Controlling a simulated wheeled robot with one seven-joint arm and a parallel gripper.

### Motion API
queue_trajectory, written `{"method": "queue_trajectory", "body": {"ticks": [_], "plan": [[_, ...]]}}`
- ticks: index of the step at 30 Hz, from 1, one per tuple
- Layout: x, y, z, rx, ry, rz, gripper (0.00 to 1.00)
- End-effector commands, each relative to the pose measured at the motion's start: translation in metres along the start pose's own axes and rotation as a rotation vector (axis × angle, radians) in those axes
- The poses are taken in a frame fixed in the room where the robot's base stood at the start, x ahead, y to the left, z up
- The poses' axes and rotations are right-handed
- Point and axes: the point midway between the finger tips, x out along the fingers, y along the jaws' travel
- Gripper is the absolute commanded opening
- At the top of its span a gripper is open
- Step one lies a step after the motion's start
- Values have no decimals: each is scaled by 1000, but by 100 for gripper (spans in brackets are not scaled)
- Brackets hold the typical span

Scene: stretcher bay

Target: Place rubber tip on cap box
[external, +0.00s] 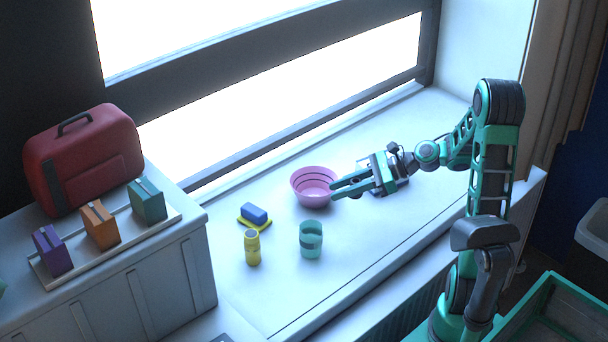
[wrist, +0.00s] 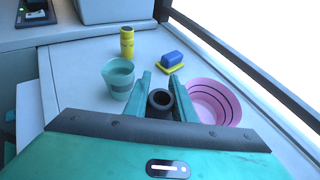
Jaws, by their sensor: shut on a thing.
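My gripper (external: 334,190) is shut on the rubber tip, a dark hollow cylinder (wrist: 160,110) seen between the teal fingers (wrist: 160,77) in the wrist view. It is held above the white counter, beside the pink bowl. In the external view the tip is hard to make out among the fingers. No label shows which thing is the cap box. Purple (external: 52,250), orange (external: 100,226) and teal (external: 147,201) boxes stand in a row on a pale tray (external: 75,259) at the left, far from my gripper.
The pink bowl (external: 314,186) is next to my fingers. A teal cup (external: 310,240), a yellow bottle (external: 252,248) and a blue block (external: 254,213) on a yellow base stand on the counter (external: 400,222). A red case (external: 84,160) stands behind the boxes. The window is behind.

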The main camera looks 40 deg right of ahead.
Motion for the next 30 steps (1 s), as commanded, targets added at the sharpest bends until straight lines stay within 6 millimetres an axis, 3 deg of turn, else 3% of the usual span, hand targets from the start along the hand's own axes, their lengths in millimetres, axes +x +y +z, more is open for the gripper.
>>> {"method": "queue_trajectory", "body": {"ticks": [3, 9, 16, 30], "plan": [[-19, -47, 7, 23, 5, -65, 2], [-49, -105, 20, 62, 5, -150, 2], [-67, -135, 23, 86, 2, -192, 2], [-98, -197, -48, 88, 1, -193, 2]]}}
